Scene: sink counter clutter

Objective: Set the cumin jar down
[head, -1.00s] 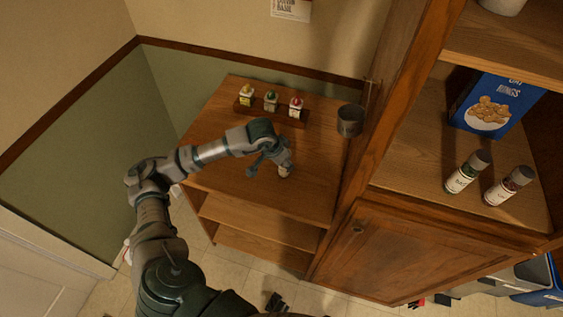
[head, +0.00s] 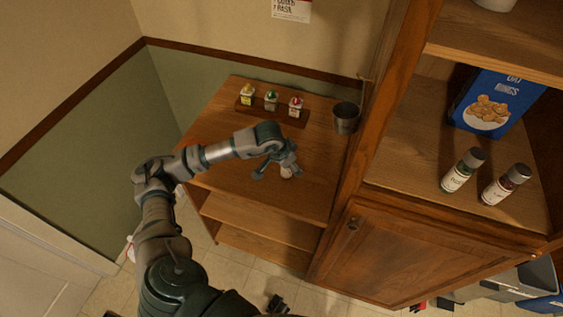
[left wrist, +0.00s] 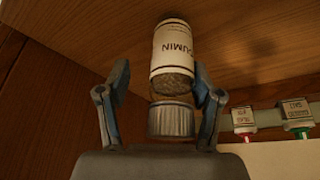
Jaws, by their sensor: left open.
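The cumin jar (left wrist: 173,50) has a white label and a grey ridged cap, and its base rests on the wooden top of the low shelf unit (head: 225,160). In the left wrist view my left gripper (left wrist: 158,100) is open, with one finger on each side of the cap and gaps between. In the head view my left gripper (head: 277,168) is over the front right part of the top, and only a small pale part of the jar (head: 287,174) shows below it. My right gripper is not seen.
A wooden rack with three small bottles (head: 271,100) stands at the back of the top. A metal cup (head: 346,118) is at the back right by the tall cabinet (head: 375,245). The cabinet shelf holds two spice jars (head: 462,170) and a blue cereal box (head: 495,103).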

